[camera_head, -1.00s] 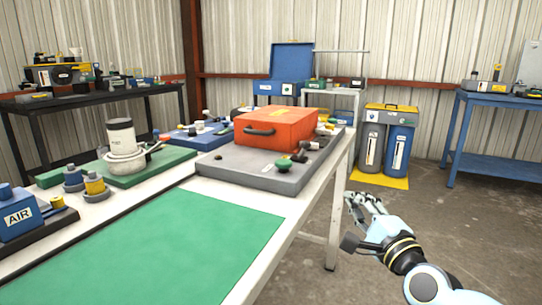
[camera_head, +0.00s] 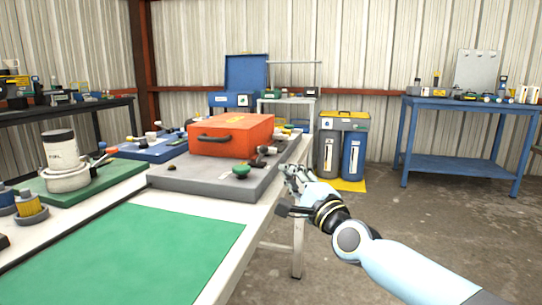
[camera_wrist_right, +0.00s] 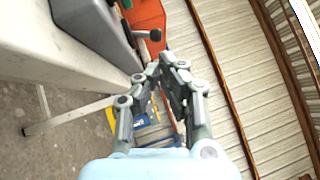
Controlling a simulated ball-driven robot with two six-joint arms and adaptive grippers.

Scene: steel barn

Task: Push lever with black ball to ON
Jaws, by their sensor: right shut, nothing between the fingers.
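A lever with a black ball (camera_wrist_right: 155,34) shows in the right wrist view, its short rod reaching out from the grey base (camera_wrist_right: 92,25). In the head view dark-ended levers (camera_head: 265,151) stand on the right side of the grey base (camera_head: 190,180), beside the orange box; I cannot tell their ON markings. My right gripper (camera_head: 289,172) is just right of the base's edge, apart from the lever. In the right wrist view its fingers (camera_wrist_right: 165,66) are shut and empty, with the ball beyond and slightly left of the tips. My left gripper is not in view.
The orange box (camera_head: 230,136) and a green knob (camera_head: 241,171) sit on the grey base. A green mat (camera_head: 130,255) lies on the near table. Grey and blue bins (camera_head: 341,150) stand behind my right gripper. The floor to the right is free up to the blue table (camera_head: 460,166).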

